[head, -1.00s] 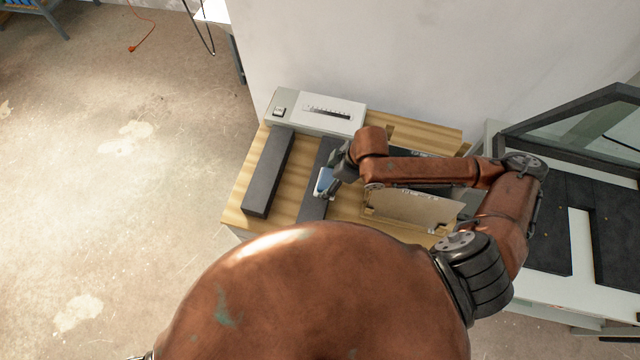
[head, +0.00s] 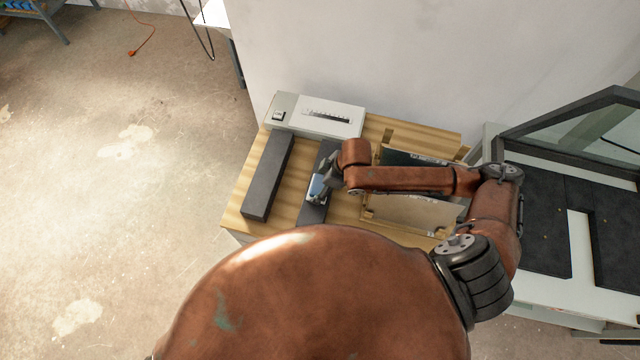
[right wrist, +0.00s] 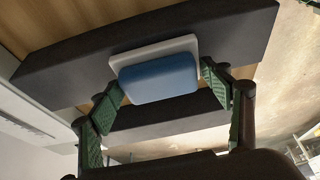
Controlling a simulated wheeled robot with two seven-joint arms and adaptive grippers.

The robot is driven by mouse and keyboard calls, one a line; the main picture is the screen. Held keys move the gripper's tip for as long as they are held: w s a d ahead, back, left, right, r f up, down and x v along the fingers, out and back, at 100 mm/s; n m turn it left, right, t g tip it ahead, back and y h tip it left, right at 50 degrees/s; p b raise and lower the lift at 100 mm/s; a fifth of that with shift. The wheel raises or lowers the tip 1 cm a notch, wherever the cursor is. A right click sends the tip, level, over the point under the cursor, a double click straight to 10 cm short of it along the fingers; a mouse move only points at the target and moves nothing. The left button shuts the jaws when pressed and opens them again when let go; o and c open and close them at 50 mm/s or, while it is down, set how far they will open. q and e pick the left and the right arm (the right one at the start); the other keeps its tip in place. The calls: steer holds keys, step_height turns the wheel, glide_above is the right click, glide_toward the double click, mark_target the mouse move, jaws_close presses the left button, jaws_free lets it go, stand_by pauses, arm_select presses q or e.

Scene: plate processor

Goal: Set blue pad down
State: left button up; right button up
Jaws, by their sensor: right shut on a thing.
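The blue pad (head: 316,188) has a white layer on one face, which shows in the right wrist view (right wrist: 158,78). My right gripper (head: 322,181) is shut on the pad, with a green finger at each side of it. In the head view the pad is at the right-hand dark bar (head: 312,210) on the wooden table. I cannot tell whether the pad touches the bar. The gripper and forearm hide part of that bar. My left gripper is not in view.
A second dark bar (head: 267,175) lies to the left on the wooden table (head: 238,212). A grey-white device (head: 315,115) stands at the back. A rack with plates (head: 410,212) is to the right, partly behind my right arm. A light-coloured machine with a raised dark-framed lid (head: 590,118) stands further right.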

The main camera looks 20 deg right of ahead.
steer(key=o, duration=1.2)
steer(key=shift+c, duration=0.2)
steer(key=v, duration=1.2)
steer(key=shift+p, duration=0.3)
